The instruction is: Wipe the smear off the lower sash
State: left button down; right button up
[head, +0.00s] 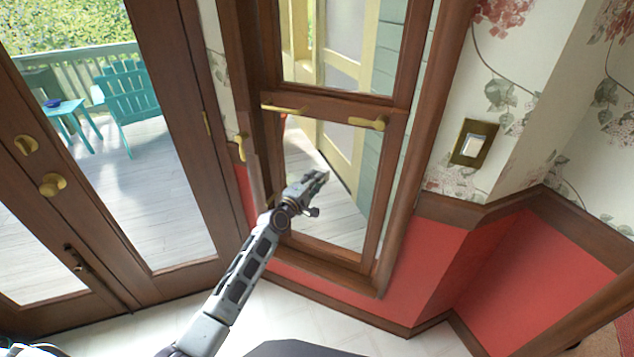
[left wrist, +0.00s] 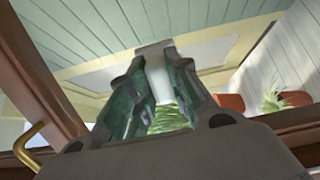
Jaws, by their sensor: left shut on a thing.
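The lower sash (head: 379,190) is a wood-framed pane in the narrow window at the middle of the head view. I cannot make out a smear on its glass. My left gripper (head: 322,176) is in front of the lower part of this pane; I cannot tell whether it touches the glass. My right gripper is not in view.
A brass latch (head: 368,123) sits on the sash's upper rail. A glazed wooden door (head: 176,95) with brass knobs stands to the left. A brass light switch (head: 474,142) is on the papered wall to the right. A wooden sill (head: 330,277) runs below the sash.

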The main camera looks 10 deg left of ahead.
pick_arm(q)
jog(key=shift+w+a+r+b, duration=0.1)
jog(key=shift+w+a+b, duration=0.15)
jog(key=shift+a+b, duration=0.45)
jog(key=shift+w+a+b, duration=0.2)
jog(key=shift+a+b, duration=0.05)
jog(key=shift+a, duration=0.7)
jog(key=shift+s, duration=0.1)
jog(key=shift+d+p+v, duration=0.15)
jog(key=shift+p+v, duration=0.4)
jog(key=shift+v, duration=0.85)
jog(key=shift+d+p+v, duration=0.2)
jog(key=shift+p+v, duration=0.35)
jog(key=shift+v, duration=0.9)
jog(key=shift+s, duration=0.25)
